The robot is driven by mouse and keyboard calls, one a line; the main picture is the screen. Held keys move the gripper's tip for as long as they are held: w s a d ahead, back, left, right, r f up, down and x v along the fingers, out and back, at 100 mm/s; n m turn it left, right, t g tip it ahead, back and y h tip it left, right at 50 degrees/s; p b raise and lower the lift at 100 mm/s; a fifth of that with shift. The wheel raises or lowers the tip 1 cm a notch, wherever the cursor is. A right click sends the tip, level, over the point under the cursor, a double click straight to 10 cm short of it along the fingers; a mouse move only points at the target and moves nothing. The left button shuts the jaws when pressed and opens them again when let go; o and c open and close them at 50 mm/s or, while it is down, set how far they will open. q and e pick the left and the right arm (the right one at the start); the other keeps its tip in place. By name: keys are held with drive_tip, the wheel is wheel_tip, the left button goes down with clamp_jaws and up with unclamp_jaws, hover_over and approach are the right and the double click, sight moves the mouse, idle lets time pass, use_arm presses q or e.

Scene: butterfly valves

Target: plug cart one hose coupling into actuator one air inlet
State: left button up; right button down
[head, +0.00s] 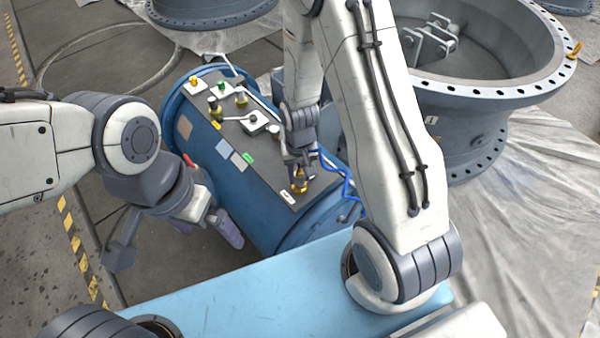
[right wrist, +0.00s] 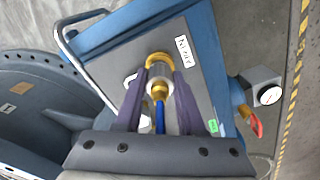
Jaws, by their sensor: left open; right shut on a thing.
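A blue tank-shaped cart (head: 255,213) with a dark top panel (head: 225,129) lies at the middle of the head view. My right gripper (head: 299,172) is over the panel's near end, shut on a hose coupling. In the right wrist view the fingers (right wrist: 158,100) flank the metal coupling (right wrist: 158,90), and a blue hose (right wrist: 160,118) runs back from it. The coupling's front lines up with a brass ring fitting (right wrist: 158,57) on the panel; I cannot tell if it is seated. My left gripper (head: 208,228) is open and empty left of the tank. I cannot identify actuator one's air inlet.
Other fittings, including a brass one (head: 194,82), stand on the panel. A large flanged valve body (head: 470,95) stands at the right on plastic sheeting (head: 520,230). A gauge (right wrist: 268,95) and red-handled valve (right wrist: 256,127) project from the tank's side.

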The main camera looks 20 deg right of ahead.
drive_tip(key=shift+f, duration=0.5)
idle(0.7)
unclamp_jaws()
idle(0.3)
drive_tip(key=shift+r, duration=0.1)
drive_tip(key=shift+r+p, duration=3.25)
drive_tip(key=shift+r, duration=0.45)
drive_tip(key=shift+f, duration=0.15)
